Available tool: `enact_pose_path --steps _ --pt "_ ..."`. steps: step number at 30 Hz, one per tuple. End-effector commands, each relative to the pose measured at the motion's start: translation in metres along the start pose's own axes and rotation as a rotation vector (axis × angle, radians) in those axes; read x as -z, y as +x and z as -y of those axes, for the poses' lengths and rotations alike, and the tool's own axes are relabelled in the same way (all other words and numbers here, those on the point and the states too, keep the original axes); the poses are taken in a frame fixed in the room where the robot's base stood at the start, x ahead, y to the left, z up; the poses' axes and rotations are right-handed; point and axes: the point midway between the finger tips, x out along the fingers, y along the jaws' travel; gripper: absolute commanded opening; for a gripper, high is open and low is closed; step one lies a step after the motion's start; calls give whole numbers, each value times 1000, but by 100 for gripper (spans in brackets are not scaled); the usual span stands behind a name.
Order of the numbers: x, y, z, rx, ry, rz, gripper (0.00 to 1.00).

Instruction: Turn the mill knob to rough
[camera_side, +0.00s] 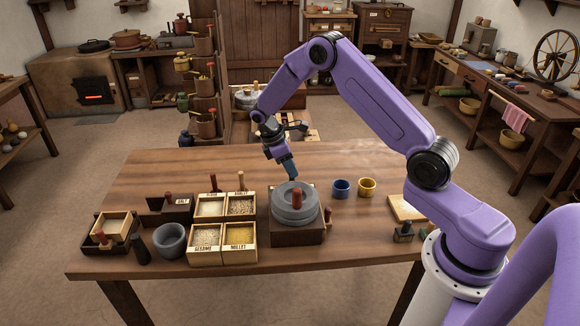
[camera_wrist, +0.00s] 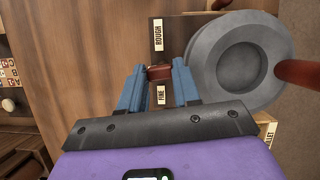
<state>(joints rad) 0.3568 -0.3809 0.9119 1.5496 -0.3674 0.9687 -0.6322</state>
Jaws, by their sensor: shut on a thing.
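The mill is a round grey stone (camera_side: 283,213) on a dark wooden base (camera_side: 296,237); the stone also shows at the right of the wrist view (camera_wrist: 240,62). The red-brown mill knob (camera_wrist: 160,72) sits on the base between the label ROUGH (camera_wrist: 158,35) and the label FINE (camera_wrist: 161,95). My gripper (camera_wrist: 159,68) is shut on the knob, one blue fingertip at each side. In the side view my gripper (camera_side: 293,177) reaches down behind the stone, and the knob is hidden. Which label the knob points to, I cannot tell.
A red handle (camera_side: 297,198) stands up from the stone. Grain boxes (camera_side: 207,258) and a grey bowl (camera_side: 170,240) stand left of the mill. The table behind is mostly clear.

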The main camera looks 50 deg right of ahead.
Motion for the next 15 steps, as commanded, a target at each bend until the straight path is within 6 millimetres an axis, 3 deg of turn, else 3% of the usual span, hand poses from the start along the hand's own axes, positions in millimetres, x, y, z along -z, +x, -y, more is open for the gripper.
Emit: enact_pose_path --steps 15 --pt "-2 0 -3 190 457 2 1"
